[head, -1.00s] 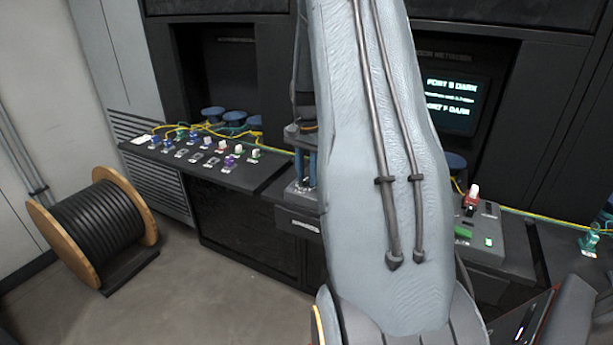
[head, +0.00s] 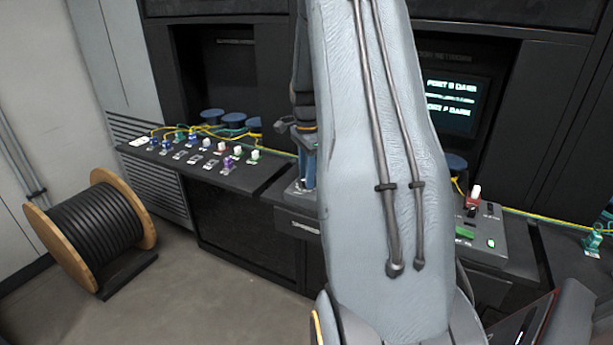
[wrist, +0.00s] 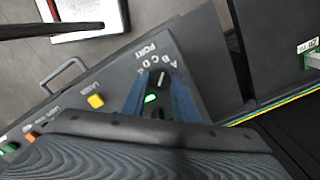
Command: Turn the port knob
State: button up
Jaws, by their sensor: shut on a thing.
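The port knob (wrist: 163,78) is a dark round dial with a white pointer line, on a grey panel (wrist: 122,72) with the word PORT and a row of letters beside it. My gripper (wrist: 161,84) has its two blue fingers on either side of the knob and is shut on it. A lit green mark (wrist: 151,98) shows between the fingers. In the head view my gripper's blue fingers (head: 309,168) stand at the panel beside my arm, which hides most of the panel. The knob is hidden there.
In the wrist view a yellow button (wrist: 96,101) and a metal handle (wrist: 64,75) are on or by the panel. In the head view a shelf (head: 235,178) holds several connectors at left, a cable spool (head: 95,232) stands on the floor, and a screen (head: 450,102) shows port text.

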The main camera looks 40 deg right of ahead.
jog(key=shift+d+r, duration=0.1)
jog(key=o, duration=1.1)
jog(key=shift+r+b, duration=1.1)
jog(key=shift+r, duration=2.8)
